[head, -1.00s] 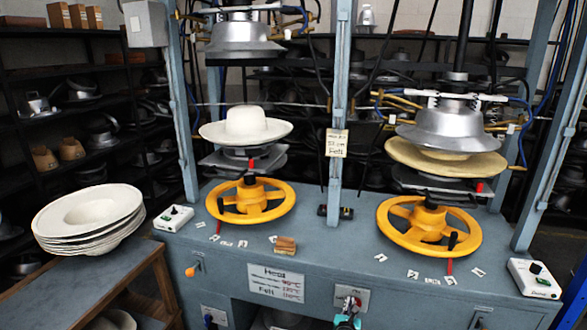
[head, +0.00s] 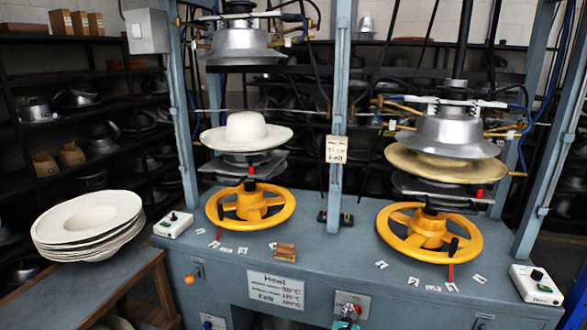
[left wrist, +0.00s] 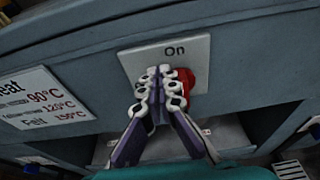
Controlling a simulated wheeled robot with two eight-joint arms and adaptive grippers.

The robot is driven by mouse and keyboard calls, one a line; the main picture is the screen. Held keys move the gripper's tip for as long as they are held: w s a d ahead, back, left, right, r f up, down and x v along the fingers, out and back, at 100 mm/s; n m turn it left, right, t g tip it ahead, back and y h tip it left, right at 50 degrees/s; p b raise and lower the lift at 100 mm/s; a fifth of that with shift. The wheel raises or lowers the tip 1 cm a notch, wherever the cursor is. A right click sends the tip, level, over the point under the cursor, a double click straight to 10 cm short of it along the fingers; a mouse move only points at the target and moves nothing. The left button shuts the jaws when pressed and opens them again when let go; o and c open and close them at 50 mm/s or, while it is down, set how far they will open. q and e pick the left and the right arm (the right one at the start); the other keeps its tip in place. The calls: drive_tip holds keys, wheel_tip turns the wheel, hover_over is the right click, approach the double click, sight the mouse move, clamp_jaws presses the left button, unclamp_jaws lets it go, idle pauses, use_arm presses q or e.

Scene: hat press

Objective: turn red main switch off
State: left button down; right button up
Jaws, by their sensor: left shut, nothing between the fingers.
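The plate also shows at the bottom of the head view (head: 358,299), on the front of the blue-grey press bench. My left gripper (left wrist: 163,88) is shut and empty. Its fingertips are at the left side of the red knob and cover part of it; I cannot tell whether they touch it. In the head view only the end of this gripper (head: 347,313) shows, at the lower edge. My right gripper is not in view.
A temperature sign (head: 276,291) is left of the switch plate. Two yellow handwheels (head: 283,206) and two control boxes (head: 537,285) are on the bench top. Stacked white hats (head: 88,222) stand at left.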

use_arm(q)
drive_tip(key=shift+s+a, duration=0.25)
drive_tip(key=shift+s, duration=0.65)
drive_tip(key=shift+s+a, duration=0.3)
drive_tip(key=shift+s, duration=0.65)
drive_tip(key=shift+s+a, duration=0.25)
drive_tip(key=shift+s, duration=0.65)
